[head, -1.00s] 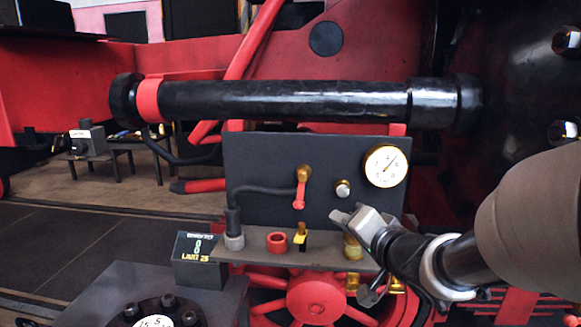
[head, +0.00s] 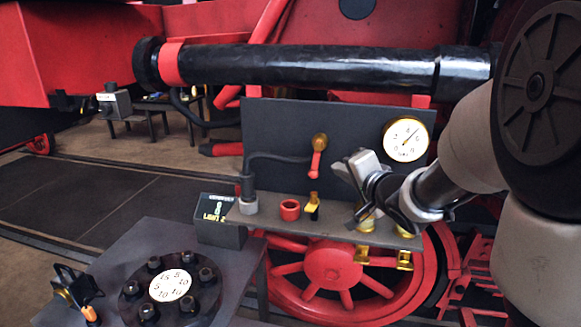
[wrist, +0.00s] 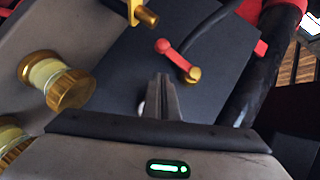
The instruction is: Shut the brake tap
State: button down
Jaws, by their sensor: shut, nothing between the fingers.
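The brake tap (head: 317,155) is on the dark upright panel (head: 270,125). It has a brass hub at the top and a red handle hanging down, slightly slanted. In the wrist view the tap (wrist: 178,60) lies beyond the fingertips, with its handle slanting up-left from the hub. My gripper (head: 347,168) is right of the tap and in front of the panel, apart from the handle. Its fingers (wrist: 160,82) are together and empty.
A round gauge (head: 406,139) is at the panel's upper right. A shelf (head: 270,220) below carries a red ring (head: 289,209), a yellow-topped part (head: 312,206) and brass fittings. A black pipe (head: 300,65) runs above. A table with a numbered flange (head: 171,286) stands front left.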

aim_at(316, 160)
jog(key=shift+w+a+f, duration=0.5)
jog(key=shift+w+a, duration=0.05)
jog(key=shift+a, duration=0.2)
jog(key=shift+w+a+f, duration=0.5)
jog(key=shift+a, duration=0.25)
jog(key=shift+f+b, duration=0.1)
jog(key=shift+b, duration=0.3)
